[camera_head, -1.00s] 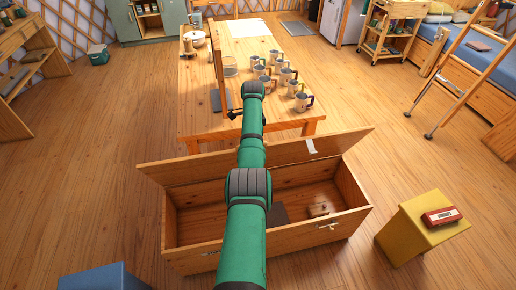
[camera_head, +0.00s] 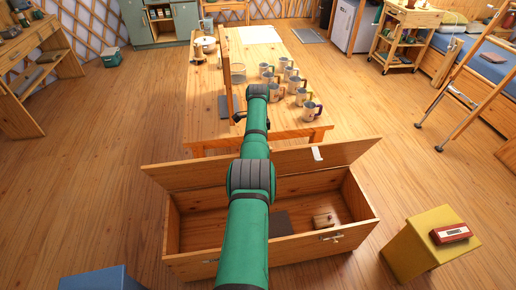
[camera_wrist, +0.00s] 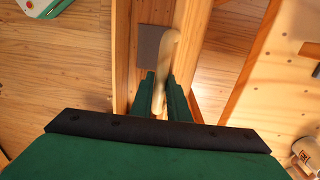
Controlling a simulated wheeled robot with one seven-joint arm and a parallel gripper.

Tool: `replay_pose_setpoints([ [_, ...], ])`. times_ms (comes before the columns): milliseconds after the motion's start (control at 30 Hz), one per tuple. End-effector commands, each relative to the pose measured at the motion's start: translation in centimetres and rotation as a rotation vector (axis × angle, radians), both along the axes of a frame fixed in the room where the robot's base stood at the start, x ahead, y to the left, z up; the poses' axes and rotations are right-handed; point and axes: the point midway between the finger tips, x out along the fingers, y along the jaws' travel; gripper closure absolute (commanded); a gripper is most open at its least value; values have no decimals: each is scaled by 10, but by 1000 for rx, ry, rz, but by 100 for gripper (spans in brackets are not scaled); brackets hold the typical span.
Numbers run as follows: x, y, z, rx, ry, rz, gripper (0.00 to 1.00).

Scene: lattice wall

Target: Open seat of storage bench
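The storage bench (camera_head: 290,247) is a wooden box in front of me, below my arm. Its seat (camera_head: 345,156) is raised at the back edge, so the inside is exposed. A small wooden block (camera_head: 323,220) and a dark flat piece (camera_head: 280,223) lie inside. My arm crosses over the bench and hides part of the seat and interior. My gripper (camera_wrist: 164,92) is beyond the raised seat, near the table end. In the wrist view, a pale rounded wooden rod (camera_wrist: 166,60) shows between its green fingers; whether they touch it is unclear.
The table (camera_head: 220,130) behind the bench carries several mugs (camera_head: 300,95), a pot (camera_head: 205,45) and an upright wooden post. A yellow stool (camera_head: 410,252) with a red box (camera_head: 450,233) stands right, a blue stool (camera_head: 95,279) front left.

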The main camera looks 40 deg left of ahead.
Motion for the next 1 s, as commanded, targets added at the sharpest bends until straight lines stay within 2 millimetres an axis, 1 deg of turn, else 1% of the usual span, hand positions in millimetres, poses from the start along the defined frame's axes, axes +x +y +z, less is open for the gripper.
replay_pose_setpoints([
  [33, -5, 0, -9, -3, 11, 4, 78],
  [67, -5, 0, -9, -3, 11, 4, 78],
  [167, -5, 0, -7, -2, 11, 4, 78],
  [267, -4, 1, 0, -1, 9, 4, 78],
  [367, -2, 1, 17, 2, 6, 2, 78],
  [500, 1, 2, 46, 3, 3, 0, 78],
  [700, 3, 4, 83, 3, 0, 1, 78],
  [833, 3, 5, 98, 1, 0, 1, 78],
  [1000, 4, 5, 108, 1, 0, 1, 78],
])
